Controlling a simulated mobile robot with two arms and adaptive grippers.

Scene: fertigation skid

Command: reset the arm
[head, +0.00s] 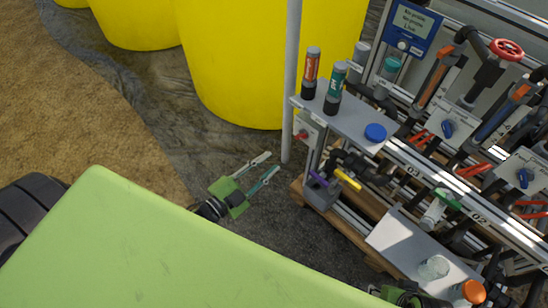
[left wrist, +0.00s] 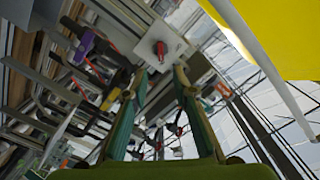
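My left gripper (head: 268,163) is out past the green body panel in the head view, left of the skid. Its two fingers are apart with nothing between them, over dark ground. In the left wrist view my left gripper (left wrist: 160,68) also shows two spread, empty fingers, with a red knob on a grey plate (left wrist: 160,50) beyond them. A green and black part that looks like my right gripper (head: 402,296) shows at the bottom edge of the head view. It is mostly cut off and its fingers cannot be made out.
The skid's grey shelf (head: 350,122) holds an orange-labelled probe (head: 311,72), a teal-labelled probe (head: 335,88) and a blue cap (head: 375,132). A lower shelf (head: 400,240) bears a clear beaker (head: 433,268). A post (head: 291,80) and yellow tank (head: 235,70) stand behind.

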